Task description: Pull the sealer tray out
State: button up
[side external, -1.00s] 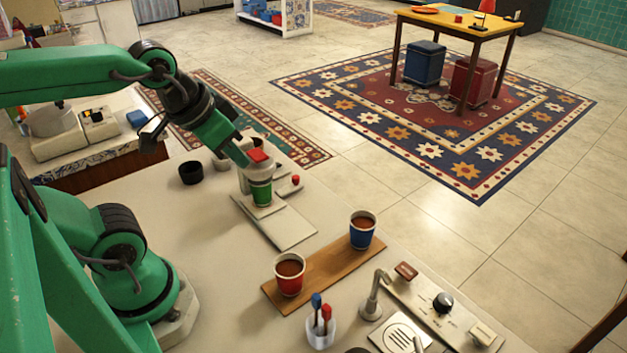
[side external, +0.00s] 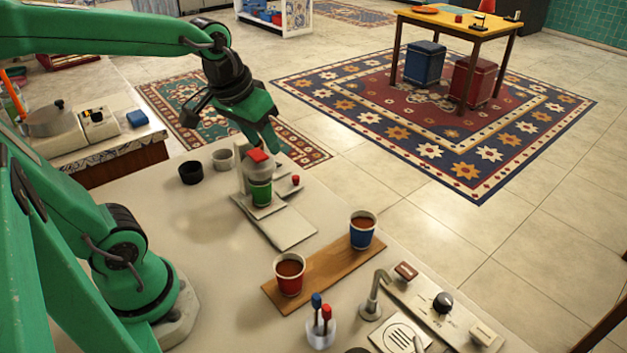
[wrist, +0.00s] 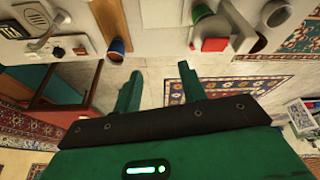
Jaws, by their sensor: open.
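The sealer (side external: 246,172) is a pale machine with a red block (side external: 257,155) on top; the block also shows in the wrist view (wrist: 214,44). A green cup (side external: 261,192) stands in it, below the red block. A flat pale plate (side external: 287,230) extends from the sealer's base toward the wooden board; I cannot tell where the tray ends and the base begins. My gripper (side external: 263,143) is open and empty, just above and behind the red block in the side view. In the wrist view my gripper (wrist: 160,85) has its two fingers apart with bare floor between them.
A red cup (side external: 290,274) and a blue cup (side external: 362,230) stand on a wooden board (side external: 325,262). A black round container (side external: 191,172) and a white one (side external: 223,160) stand left of the sealer. A small red knob (side external: 296,180) is at its right.

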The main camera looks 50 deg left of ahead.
jog(key=w+a+f+n+g, duration=0.25)
jog(key=w+a+f, duration=0.25)
jog(key=w, duration=0.4)
jog(key=n+g, duration=0.2)
jog(key=n, duration=0.2)
send_near(296, 177)
jog(key=shift+s+f+t, duration=0.15)
jog(key=shift+s+t, duration=0.1)
jog(key=shift+s, duration=0.1)
jog(key=shift+w+a+f, duration=0.2)
jog(key=shift+f, duration=0.3)
jog(key=shift+f, duration=3.9)
jog(key=shift+c, duration=0.2)
grip_shut()
